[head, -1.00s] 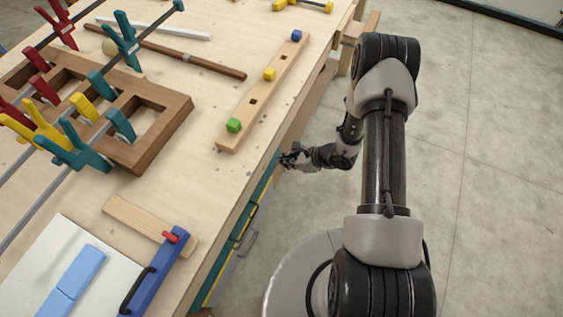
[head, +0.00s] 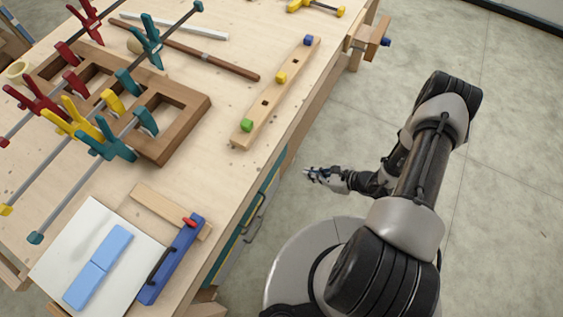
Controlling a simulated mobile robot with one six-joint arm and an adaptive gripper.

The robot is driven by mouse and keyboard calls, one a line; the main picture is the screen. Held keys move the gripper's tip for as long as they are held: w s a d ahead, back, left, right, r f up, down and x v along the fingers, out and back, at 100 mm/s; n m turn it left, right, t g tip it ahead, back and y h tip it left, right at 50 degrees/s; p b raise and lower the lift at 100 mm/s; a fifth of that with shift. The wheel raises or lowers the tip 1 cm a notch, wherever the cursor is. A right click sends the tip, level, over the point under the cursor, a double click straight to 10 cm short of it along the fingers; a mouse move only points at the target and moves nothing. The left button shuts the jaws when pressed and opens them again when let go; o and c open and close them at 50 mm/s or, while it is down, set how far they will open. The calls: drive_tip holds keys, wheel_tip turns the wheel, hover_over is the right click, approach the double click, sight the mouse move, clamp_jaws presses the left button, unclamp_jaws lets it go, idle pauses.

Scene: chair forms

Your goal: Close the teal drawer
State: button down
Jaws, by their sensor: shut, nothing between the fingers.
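The teal drawer (head: 270,181) shows as a narrow teal front under the right edge of the workbench, seen steeply from above. Dark and grey handles stick out along the fronts there. The bench top hides most of the drawer, and I cannot tell whether it stands slightly out. My gripper (head: 308,172) is shut and empty. It is right of the teal front, with a strip of floor visible between them, and its fingertips point left towards the bench.
The workbench top (head: 200,180) carries clamps on a brown wooden frame (head: 185,130), a peg strip with coloured cubes (head: 265,103), a blue tool (head: 172,262) and a white board (head: 100,222). A vise (head: 372,40) juts from the bench's far end. The floor on the right is clear.

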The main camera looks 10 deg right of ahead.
drive_tip(key=a+r+b+x, duration=0.1)
drive_tip(key=a+r+x, duration=0.1)
drive_tip(key=x, duration=1.1)
drive_tip(key=shift+s+a+t, duration=0.25)
drive_tip(key=shift+t, duration=0.15)
drive_tip(key=shift+y, duration=0.3)
drive_tip(key=w+a, duration=0.1)
drive_tip(key=a, duration=0.1)
drive_tip(key=w+a+b, duration=0.1)
drive_tip(key=w, duration=0.1)
drive_tip(key=shift+a, duration=0.35)
drive_tip(key=shift+r, duration=0.1)
drive_tip(key=shift+b, duration=0.3)
